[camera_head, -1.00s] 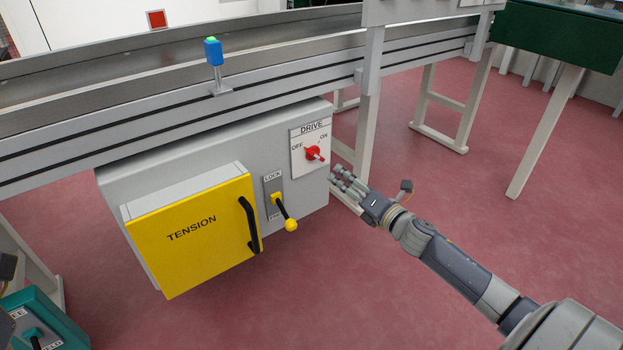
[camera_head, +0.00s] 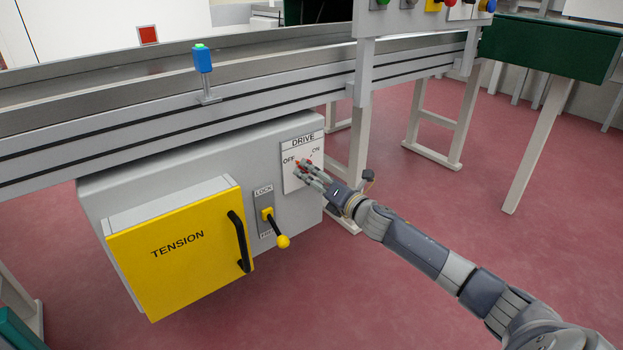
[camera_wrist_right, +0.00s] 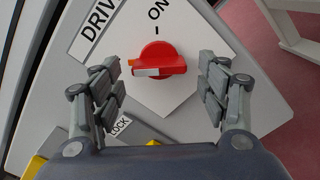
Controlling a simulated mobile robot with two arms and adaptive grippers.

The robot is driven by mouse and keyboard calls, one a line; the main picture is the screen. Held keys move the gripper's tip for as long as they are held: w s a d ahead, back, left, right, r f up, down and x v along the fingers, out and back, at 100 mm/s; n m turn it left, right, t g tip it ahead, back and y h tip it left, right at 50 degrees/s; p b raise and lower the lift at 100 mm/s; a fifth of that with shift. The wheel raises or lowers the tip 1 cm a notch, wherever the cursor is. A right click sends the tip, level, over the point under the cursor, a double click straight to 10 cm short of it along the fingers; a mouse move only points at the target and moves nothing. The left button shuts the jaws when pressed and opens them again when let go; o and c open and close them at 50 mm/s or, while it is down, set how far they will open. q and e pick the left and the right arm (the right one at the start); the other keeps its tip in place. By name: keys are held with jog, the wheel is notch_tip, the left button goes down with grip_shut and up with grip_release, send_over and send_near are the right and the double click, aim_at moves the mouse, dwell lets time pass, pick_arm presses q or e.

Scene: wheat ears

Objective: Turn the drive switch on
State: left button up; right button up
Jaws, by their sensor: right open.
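The drive switch is a red rotary knob (camera_wrist_right: 168,55) on a white label plate (camera_wrist_right: 195,20) with DRIVE and ON printed on it. In the wrist view the knob's white and orange mark points left, away from the ON tick above it. My right gripper (camera_wrist_right: 162,80) is open, with its fingers on either side of the knob and gaps showing between them and it. In the head view my right gripper (camera_head: 307,172) is in front of the DRIVE plate (camera_head: 291,150) and mostly covers the knob. The OFF label is hidden in the wrist view. My left gripper is not in view.
The grey cabinet (camera_head: 150,160) hangs under the conveyor (camera_head: 270,110). Left of the switch are a lock lever with a yellow ball (camera_head: 283,241) and a yellow TENSION door (camera_head: 180,260) with a black handle (camera_head: 238,240). A frame leg (camera_head: 358,140) stands just right of the plate.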

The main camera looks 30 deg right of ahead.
jog(key=shift+w, duration=0.65)
jog(key=c, duration=1.1)
jog(key=shift+o, duration=0.2)
